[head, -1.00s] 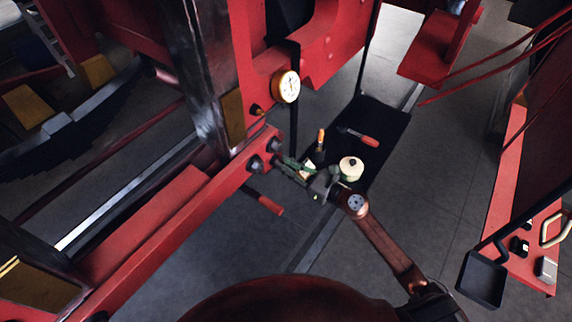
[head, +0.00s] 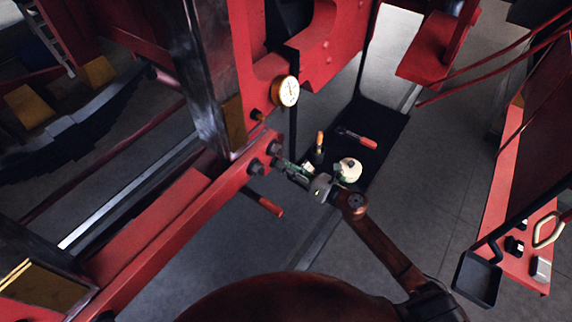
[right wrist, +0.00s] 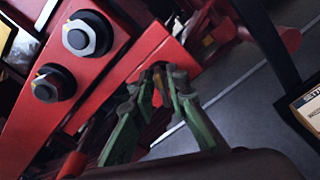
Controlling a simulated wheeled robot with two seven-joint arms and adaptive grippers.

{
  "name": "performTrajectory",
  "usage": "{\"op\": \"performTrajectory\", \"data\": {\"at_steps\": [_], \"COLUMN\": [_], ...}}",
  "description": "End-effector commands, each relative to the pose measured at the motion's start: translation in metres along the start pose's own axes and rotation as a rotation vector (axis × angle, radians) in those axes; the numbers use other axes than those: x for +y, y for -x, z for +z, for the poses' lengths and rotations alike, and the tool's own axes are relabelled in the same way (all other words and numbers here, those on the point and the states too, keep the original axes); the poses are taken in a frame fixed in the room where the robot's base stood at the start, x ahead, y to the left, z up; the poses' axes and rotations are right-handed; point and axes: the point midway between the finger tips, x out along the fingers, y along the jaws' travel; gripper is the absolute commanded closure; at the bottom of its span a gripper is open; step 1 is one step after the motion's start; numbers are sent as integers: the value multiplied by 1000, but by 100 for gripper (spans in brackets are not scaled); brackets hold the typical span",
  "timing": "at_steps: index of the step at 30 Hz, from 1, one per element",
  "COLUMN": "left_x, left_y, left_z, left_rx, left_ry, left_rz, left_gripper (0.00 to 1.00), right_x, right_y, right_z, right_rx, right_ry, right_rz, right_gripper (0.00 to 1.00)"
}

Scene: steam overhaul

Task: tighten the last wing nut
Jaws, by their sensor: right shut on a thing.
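The red beam (head: 150,235) ends beside my right gripper (head: 283,164). Two dark round fasteners with pale nuts sit on its end face, an upper one (right wrist: 88,33) and a lower one (right wrist: 52,82) in the right wrist view. The green fingers of my right gripper (right wrist: 160,82) are close together around a small orange-brown piece (right wrist: 159,76) in front of the beam's end. It looks like the wing nut, but its wings are mostly hidden by the fingers. In the head view the fingers hide it. My left gripper is not in view.
A round gauge (head: 288,91) is above the beam end. A red-handled tool (head: 356,138), an orange-topped item (head: 319,144) and a cream-topped pot (head: 350,169) are on a dark surface behind the gripper. A red handle (head: 268,206) sticks out below the beam.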

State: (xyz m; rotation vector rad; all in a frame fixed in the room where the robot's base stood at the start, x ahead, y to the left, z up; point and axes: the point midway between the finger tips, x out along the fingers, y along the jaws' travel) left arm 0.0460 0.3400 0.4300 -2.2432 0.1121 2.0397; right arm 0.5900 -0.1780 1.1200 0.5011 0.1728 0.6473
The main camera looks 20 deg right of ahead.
Motion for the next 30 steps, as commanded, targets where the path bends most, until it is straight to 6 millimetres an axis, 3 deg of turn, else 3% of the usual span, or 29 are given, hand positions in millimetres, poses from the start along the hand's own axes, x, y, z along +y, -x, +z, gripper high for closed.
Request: {"op": "performTrajectory", "data": {"at_steps": [30], "left_x": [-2], "left_y": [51], "left_z": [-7], "left_rx": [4], "left_ry": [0], "left_rz": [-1], "left_gripper": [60], "right_x": [-8], "right_y": [0], "right_z": [-3], "right_rx": [0], "right_ry": [-903], "right_rz": [-1], "right_gripper": [100]}}
